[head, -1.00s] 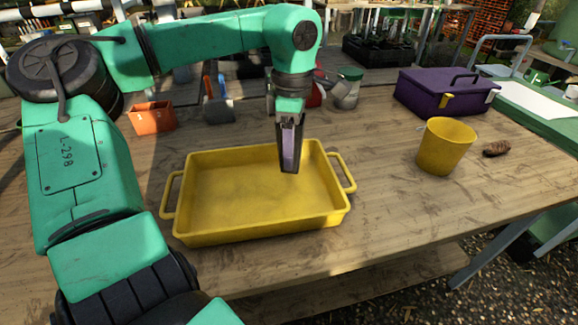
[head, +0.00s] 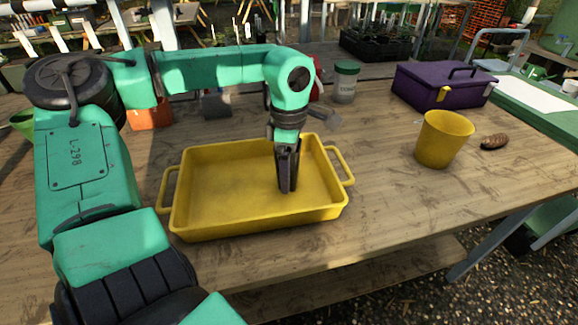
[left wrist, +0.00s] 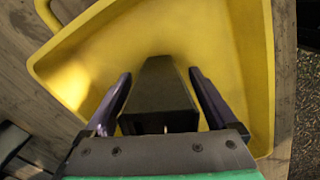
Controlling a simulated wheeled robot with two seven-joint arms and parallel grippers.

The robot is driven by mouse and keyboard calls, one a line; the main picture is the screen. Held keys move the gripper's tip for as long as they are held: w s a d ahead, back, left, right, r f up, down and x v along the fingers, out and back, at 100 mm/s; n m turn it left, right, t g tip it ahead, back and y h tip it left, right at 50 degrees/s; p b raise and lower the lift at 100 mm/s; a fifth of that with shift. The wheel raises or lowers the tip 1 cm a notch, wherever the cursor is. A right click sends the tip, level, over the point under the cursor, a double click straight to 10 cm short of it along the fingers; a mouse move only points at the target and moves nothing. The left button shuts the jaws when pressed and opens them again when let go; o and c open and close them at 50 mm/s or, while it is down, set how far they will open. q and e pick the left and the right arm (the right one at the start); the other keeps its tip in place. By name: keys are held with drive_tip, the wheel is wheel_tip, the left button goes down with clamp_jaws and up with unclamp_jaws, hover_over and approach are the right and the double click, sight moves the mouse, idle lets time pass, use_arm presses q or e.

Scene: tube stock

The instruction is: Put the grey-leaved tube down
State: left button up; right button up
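My left gripper (head: 287,188) points down inside the yellow tray (head: 190,228), right of its middle. No grey leaves show; the tube's top is hidden by the gripper. The right gripper is in neither view.
The rest of the tray floor is clear. To the right stand a yellow pot (head: 443,139), a brown cone-like object (head: 494,142) and a purple box (head: 425,86). Behind the tray are a green-lidded jar (head: 345,84) and an orange container (head: 150,117). The right front tabletop is bare.

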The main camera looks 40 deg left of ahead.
use_arm(q)
wheel_tip(320, 180, up, 12)
drive_tip(key=shift+r+p, duration=0.15)
drive_tip(key=shift+p, duration=0.5)
